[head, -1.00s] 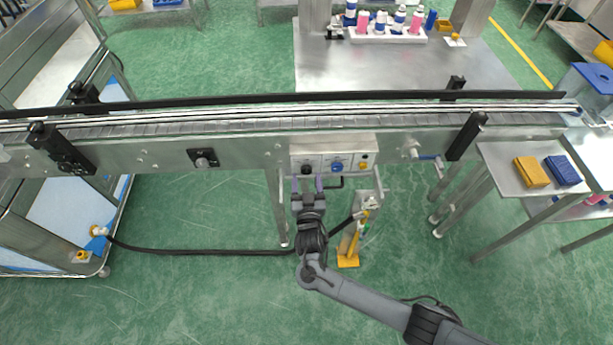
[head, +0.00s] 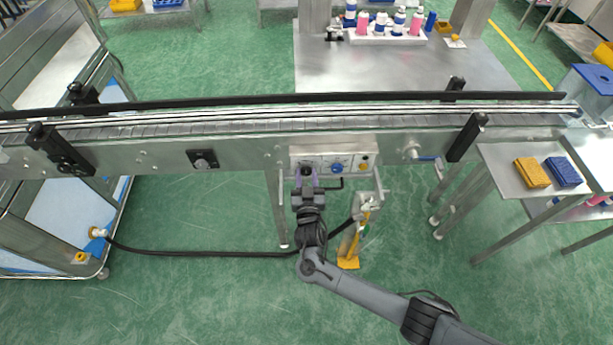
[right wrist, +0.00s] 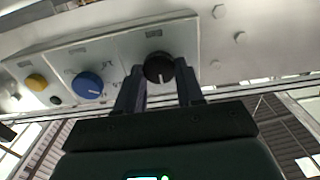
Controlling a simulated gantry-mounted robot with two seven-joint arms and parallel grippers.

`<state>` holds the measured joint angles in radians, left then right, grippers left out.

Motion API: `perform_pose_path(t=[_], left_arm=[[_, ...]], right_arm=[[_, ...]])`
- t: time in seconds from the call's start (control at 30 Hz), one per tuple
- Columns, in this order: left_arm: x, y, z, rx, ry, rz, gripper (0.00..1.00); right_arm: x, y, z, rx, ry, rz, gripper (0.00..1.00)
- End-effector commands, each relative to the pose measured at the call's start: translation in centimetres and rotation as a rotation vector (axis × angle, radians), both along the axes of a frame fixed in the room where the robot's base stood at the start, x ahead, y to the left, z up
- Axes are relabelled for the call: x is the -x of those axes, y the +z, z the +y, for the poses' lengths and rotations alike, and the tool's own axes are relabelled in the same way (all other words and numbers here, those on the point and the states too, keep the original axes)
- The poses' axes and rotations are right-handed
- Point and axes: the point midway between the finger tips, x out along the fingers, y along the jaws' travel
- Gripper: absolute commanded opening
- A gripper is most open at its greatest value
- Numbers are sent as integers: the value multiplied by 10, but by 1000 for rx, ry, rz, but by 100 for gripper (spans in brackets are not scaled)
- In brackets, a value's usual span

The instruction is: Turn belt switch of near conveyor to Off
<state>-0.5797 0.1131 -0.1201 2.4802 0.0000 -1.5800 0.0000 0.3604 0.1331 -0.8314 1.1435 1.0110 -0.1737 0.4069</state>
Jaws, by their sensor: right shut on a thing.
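The near conveyor (head: 240,152) runs across the head view. Its control box (head: 320,158) hangs on the front face, with a black knob, a blue knob (head: 337,168) and a yellow button (head: 363,167). In the right wrist view the black knob (right wrist: 158,67) sits between the fingers of my right gripper (right wrist: 160,85), with the blue knob (right wrist: 88,85) and yellow button (right wrist: 36,81) to its left. My right gripper (head: 305,180) is shut on the black knob. The knob's white mark points roughly downward in the wrist view. My left gripper is not in view.
A black switch plate (head: 203,159) is on the conveyor front, left of the box. A bent handle bar (head: 379,188) stands out beside the box. Green floor is open in front.

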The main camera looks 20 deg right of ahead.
Motion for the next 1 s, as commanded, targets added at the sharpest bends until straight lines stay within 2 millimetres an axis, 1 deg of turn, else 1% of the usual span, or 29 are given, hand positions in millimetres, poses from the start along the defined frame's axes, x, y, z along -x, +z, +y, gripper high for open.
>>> perform_pose_path(t=[0.2,0.37,0.57,1.0], left_arm=[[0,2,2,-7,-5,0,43],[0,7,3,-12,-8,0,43],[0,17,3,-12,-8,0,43],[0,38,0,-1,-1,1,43]], right_arm=[[0,1,0,22,-1,8,7],[0,2,0,84,-2,27,7],[0,2,1,219,-2,74,7],[-1,1,2,589,-2,194,7]])
